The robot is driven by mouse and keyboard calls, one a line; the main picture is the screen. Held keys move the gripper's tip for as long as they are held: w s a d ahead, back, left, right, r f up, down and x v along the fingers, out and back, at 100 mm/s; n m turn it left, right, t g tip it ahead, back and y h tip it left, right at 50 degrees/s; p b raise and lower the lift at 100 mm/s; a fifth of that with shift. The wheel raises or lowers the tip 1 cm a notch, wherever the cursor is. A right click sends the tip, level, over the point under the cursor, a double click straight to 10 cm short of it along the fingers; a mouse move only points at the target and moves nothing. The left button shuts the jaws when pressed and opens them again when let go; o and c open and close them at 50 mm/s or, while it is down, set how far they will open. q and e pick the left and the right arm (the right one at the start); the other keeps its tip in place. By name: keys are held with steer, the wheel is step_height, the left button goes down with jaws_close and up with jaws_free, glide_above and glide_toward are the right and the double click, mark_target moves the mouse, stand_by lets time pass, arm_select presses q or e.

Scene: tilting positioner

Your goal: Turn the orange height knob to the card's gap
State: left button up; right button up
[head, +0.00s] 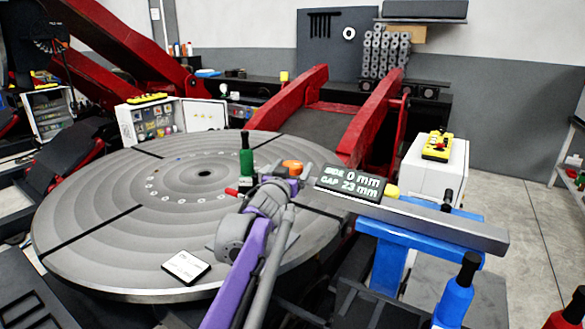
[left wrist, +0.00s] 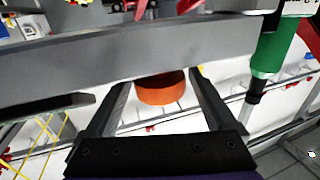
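The orange height knob (head: 292,167) shows just beyond my left gripper (head: 284,184), beside the dark readout (head: 349,183), which reads "SIDE 0 mm" and "GAP 23 mm". In the left wrist view the knob (left wrist: 161,90) sits between the two fingers of my left gripper (left wrist: 161,80), under a grey bar (left wrist: 120,48). The fingers are open, with a narrow gap seeming to show on each side of the knob. The white card (head: 186,267) lies on the round turntable (head: 110,225); its writing is too small to read. My right gripper is not in view.
A green-handled tool (head: 246,163) stands upright left of the knob; it also shows in the left wrist view (left wrist: 272,50). A red-tipped lever (head: 231,192) and a yellow knob (head: 391,191) are nearby. A grey beam (head: 440,222) on a blue support (head: 420,245) extends right.

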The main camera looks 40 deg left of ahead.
arm_select(q)
steer(key=c, duration=1.1)
steer(key=shift+c, duration=0.2)
steer(key=shift+f+m+t+h+b, duration=0.1)
steer(key=shift+m+t+h+b, duration=0.5)
steer(key=shift+m+h, duration=0.8)
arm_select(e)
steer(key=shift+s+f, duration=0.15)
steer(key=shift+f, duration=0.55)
